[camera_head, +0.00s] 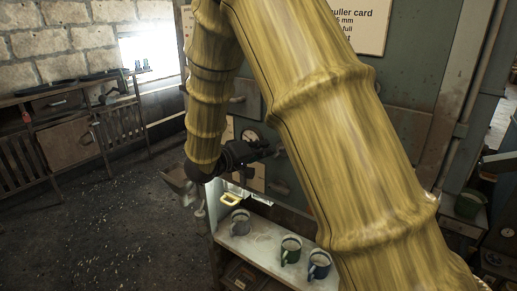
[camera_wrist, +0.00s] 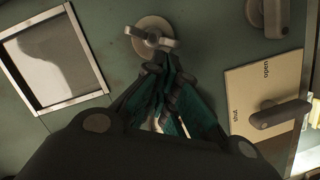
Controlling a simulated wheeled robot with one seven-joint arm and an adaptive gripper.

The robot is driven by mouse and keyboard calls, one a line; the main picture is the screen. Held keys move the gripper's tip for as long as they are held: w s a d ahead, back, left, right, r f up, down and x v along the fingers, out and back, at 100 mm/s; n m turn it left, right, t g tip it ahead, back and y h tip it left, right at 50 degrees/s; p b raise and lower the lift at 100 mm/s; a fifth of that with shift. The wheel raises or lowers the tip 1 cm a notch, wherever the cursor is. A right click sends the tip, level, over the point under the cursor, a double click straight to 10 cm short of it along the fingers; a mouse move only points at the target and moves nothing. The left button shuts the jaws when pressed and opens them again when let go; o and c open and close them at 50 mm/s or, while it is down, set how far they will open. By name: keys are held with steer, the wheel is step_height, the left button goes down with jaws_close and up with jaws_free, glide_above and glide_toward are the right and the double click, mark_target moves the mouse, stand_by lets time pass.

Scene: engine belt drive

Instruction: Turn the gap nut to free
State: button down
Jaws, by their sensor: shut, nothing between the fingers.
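A metal wing-shaped nut on a round pale disc (camera_wrist: 153,27), which looks like the gap nut, sits on the green panel at the top middle of the wrist view. My gripper (camera_wrist: 163,72) has dark fingers with teal pads, shut with nothing held. Its fingertips are just below the nut in the picture, close to its lower edge; I cannot tell whether they touch. In the head view my gripper (camera_head: 266,152) reaches the panel front, and the nut cannot be made out clearly there.
A beige plate (camera_wrist: 250,83) marked "open" and "shut" carries a lever (camera_wrist: 280,114) right of my gripper. Another handle (camera_wrist: 277,18) is at upper right. A framed window (camera_wrist: 55,60) is at left. Below the panel, a shelf (camera_head: 262,240) holds several mugs, including a blue mug (camera_head: 319,264).

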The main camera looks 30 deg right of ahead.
steer(key=shift+d, duration=0.15)
steer(key=shift+s+f+n+h+p, duration=0.3)
steer(key=shift+n+p, duration=0.2)
steer(key=shift+p, duration=0.55)
steer(key=f+p, duration=0.1)
steer(key=p, duration=0.1)
steer(key=f+n+p, duration=0.1)
steer(key=p, duration=0.1)
steer(key=shift+s+n+g+p, duration=0.25)
steer(key=shift+n+g+p, duration=0.05)
steer(key=shift+p, duration=0.1)
steer(key=shift+s+f, duration=0.1)
steer(key=shift+f, duration=0.25)
stand_by(0.3)
steer(key=a+p, duration=0.3)
steer(key=a, duration=0.7)
steer(key=shift+s+r, duration=0.35)
steer(key=shift+r, duration=0.1)
